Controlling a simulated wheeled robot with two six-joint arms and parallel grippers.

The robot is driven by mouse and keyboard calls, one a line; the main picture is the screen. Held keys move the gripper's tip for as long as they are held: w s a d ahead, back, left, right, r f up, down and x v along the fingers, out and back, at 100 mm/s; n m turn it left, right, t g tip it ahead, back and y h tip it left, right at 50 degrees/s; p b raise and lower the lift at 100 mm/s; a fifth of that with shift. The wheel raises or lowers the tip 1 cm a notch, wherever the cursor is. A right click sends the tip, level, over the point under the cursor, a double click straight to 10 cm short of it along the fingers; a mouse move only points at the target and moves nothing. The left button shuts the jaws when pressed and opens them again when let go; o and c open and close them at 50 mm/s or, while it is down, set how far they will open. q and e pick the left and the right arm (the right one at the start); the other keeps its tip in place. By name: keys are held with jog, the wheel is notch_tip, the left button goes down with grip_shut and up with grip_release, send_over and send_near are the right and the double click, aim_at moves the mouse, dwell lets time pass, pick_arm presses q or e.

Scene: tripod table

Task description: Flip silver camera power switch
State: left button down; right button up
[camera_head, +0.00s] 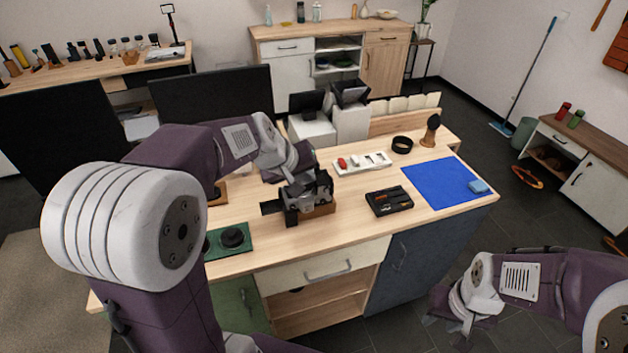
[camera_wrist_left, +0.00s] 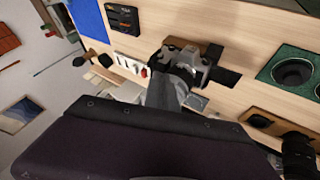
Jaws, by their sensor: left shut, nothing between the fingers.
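The camera (camera_head: 292,215), dark and silver, stands at the table's middle on a small wooden block (camera_head: 320,211). My left gripper (camera_head: 303,192) is shut and empty, right over the camera, hiding much of its top. In the left wrist view, my left gripper (camera_wrist_left: 188,60) overlaps the camera, and a black part (camera_wrist_left: 226,76) sticks out beside it. I cannot tell whether the fingers touch the camera, and the power switch cannot be made out. My right gripper (camera_head: 452,322) looks open and empty, off the table's front right.
Free wood lies in front of the camera.

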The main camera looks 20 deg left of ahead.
aim_at(327, 186)
pick_arm(q)
jog(key=b+x, duration=0.1)
jog(key=x, duration=0.8)
